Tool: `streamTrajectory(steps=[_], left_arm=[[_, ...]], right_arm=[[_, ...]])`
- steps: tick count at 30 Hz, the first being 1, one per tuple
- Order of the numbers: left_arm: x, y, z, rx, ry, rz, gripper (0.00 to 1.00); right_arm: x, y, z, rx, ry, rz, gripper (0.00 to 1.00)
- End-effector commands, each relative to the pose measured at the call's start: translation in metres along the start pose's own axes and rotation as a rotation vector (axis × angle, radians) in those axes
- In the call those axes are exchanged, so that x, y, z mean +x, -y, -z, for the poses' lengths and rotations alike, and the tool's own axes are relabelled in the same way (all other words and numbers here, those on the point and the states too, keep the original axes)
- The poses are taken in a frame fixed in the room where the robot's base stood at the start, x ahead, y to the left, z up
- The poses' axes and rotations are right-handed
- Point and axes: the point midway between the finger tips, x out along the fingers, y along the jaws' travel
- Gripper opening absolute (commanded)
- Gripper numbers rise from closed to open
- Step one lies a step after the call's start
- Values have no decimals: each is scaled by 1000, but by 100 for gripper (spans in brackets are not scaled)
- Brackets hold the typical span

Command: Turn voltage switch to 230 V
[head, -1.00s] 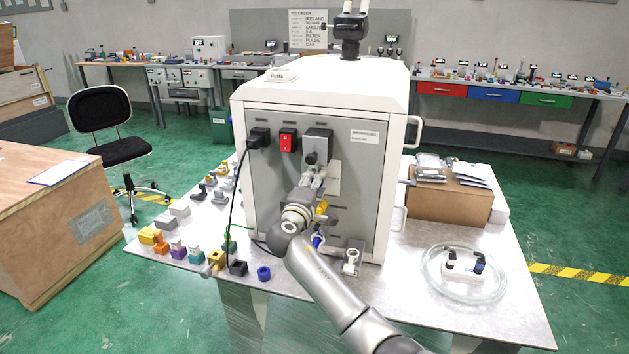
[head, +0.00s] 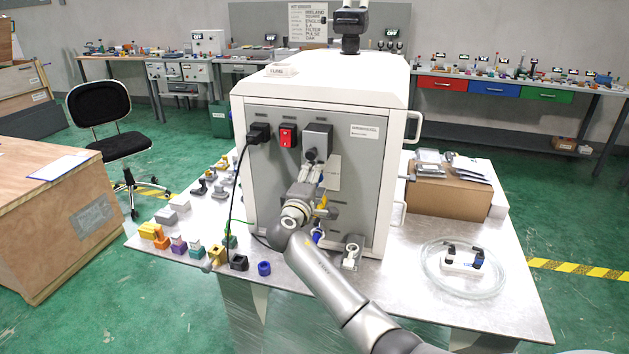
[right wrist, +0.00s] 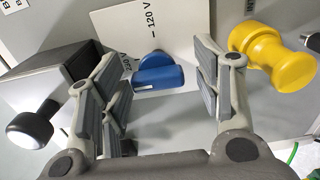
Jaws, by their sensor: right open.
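The blue voltage switch knob (right wrist: 157,73) sits on the grey panel (head: 356,205) of the white machine. In the head view my right gripper (head: 308,172) is in front of the panel and hides the knob. My left gripper is not in view.
A yellow knob (right wrist: 272,57) is close to the right finger. A red switch (head: 287,136) and black plug (head: 259,133) are higher on the panel. A glass dish (head: 464,268) stands on the right.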

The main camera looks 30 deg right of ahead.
Motion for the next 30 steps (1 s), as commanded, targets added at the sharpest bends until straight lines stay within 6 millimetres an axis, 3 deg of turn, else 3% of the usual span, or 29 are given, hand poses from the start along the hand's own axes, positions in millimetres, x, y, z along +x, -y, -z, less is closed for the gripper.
streamTrajectory(steps=[6, 10, 22, 30], left_arm=[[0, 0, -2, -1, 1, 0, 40], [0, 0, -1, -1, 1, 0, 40], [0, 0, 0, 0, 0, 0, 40], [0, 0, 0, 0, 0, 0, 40]], right_arm=[[-2, -1, 0, 2, -1, -1, 59], [-13, 0, 1, 3, -2, -1, 59], [-92, 1, 1, 3, -3, 3, 59], [-119, 0, 0, 1, 0, 0, 59]])
